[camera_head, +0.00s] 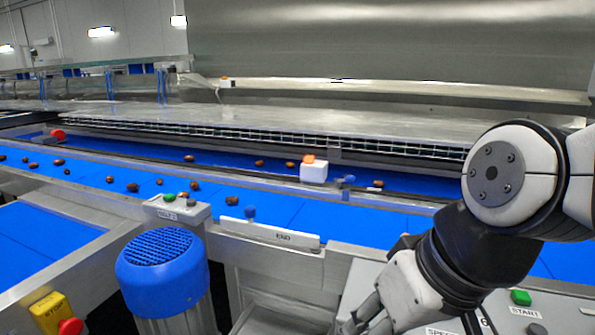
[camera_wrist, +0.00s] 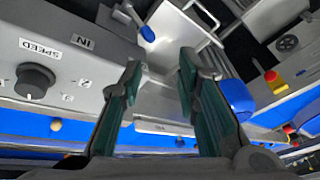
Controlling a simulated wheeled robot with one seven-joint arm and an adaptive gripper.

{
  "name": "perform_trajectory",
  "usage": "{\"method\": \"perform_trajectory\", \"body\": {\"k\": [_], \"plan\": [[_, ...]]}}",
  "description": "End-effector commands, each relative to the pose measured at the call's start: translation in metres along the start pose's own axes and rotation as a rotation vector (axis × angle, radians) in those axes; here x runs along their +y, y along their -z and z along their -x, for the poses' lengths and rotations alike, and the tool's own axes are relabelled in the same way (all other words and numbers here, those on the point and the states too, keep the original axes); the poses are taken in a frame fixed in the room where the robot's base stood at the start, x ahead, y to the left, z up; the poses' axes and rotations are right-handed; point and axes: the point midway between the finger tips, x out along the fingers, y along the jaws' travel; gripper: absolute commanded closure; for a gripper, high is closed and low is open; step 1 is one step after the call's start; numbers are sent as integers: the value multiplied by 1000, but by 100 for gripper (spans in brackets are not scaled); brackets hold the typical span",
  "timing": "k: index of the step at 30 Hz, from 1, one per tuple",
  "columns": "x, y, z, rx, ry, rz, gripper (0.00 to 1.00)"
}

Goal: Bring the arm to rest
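My arm (camera_head: 505,190) reaches in from the right edge in the head view and bends down at its white and black joint. My gripper (camera_head: 362,318) hangs low at the bottom of that view, beside the control panel (camera_head: 375,272), partly cut off by the frame edge. In the wrist view my gripper (camera_wrist: 159,72) has its two green-lined fingers apart, with nothing between them. I cannot tell whether any part of it touches the panel or metalwork.
The panel carries a speed knob (camera_wrist: 36,80) and a green START button (camera_head: 520,297). A blue motor (camera_head: 162,265) and a yellow-based red stop button (camera_head: 68,325) stand at left. Several brown dates lie on the blue belt (camera_head: 270,205), near a white block (camera_head: 313,173).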

Motion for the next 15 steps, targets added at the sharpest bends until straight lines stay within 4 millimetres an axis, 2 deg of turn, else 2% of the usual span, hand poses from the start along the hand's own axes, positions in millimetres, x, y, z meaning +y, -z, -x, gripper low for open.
{"method": "perform_trajectory", "body": {"k": [1,3,11,12,15], "plan": [[12,-18,8,-24,-32,-39,70],[25,-43,17,-65,-73,-90,70],[59,-123,43,-192,-220,-273,70],[60,-129,49,-202,-234,-290,70],[57,-119,64,-179,-232,-278,70]]}}
